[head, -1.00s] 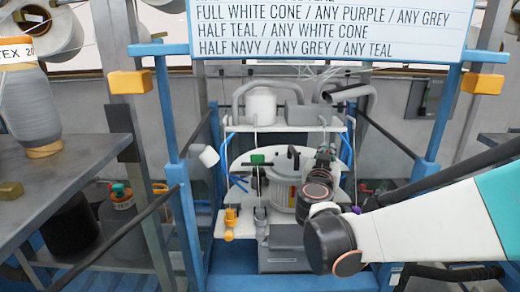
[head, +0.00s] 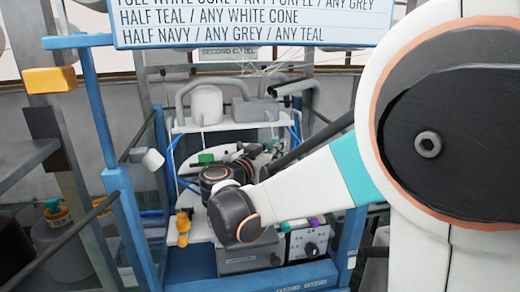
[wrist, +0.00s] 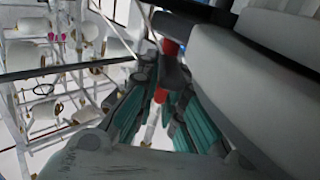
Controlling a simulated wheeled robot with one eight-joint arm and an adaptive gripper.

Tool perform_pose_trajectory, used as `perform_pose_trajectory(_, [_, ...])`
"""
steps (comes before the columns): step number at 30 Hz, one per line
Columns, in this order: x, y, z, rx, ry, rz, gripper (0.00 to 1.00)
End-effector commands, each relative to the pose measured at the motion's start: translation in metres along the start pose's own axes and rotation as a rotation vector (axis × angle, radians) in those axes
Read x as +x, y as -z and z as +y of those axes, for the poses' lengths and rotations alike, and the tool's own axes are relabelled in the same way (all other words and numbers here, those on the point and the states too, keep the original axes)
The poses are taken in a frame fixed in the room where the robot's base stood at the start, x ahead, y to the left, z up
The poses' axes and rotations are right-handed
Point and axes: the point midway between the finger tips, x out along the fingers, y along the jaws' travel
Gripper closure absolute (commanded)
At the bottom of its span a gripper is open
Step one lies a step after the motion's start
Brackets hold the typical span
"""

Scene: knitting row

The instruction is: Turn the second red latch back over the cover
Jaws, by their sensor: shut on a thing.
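In the wrist view my gripper (wrist: 160,84) has its two teal-padded fingers close around a narrow part with red on it, which I take to be a red latch (wrist: 160,96). Another red piece (wrist: 170,47) shows just beyond the fingertips, beside a dark rounded part. I cannot tell which of the two red pieces is the second latch. A smooth grey rounded body fills the right of that view; I cannot tell whether it is the cover. In the head view my wrist and forearm hide the fingers and the latches at the machine.
The knitting machine has a white shelf with a white cone (head: 206,104), a green part (head: 205,158), a yellow-orange fitting (head: 183,226) and a grey box (head: 245,258) below. Blue frame posts (head: 125,215) stand on both sides. A sign (head: 250,22) hangs above.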

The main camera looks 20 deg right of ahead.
Motion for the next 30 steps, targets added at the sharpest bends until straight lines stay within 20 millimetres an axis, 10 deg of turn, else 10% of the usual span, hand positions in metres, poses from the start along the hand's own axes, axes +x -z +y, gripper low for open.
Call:
perform_pose_trajectory(7, [-0.001,-0.001,0.000,0.001,0.003,-0.003,1.00])
perform_pose_trajectory(10, [-0.001,-0.001,0.000,0.001,0.003,-0.002,0.71])
perform_pose_trajectory(23, [0.000,0.004,0.000,0.000,0.001,-0.001,0.71])
perform_pose_trajectory(30, [0.000,0.040,0.000,0.000,0.002,-0.002,0.71])
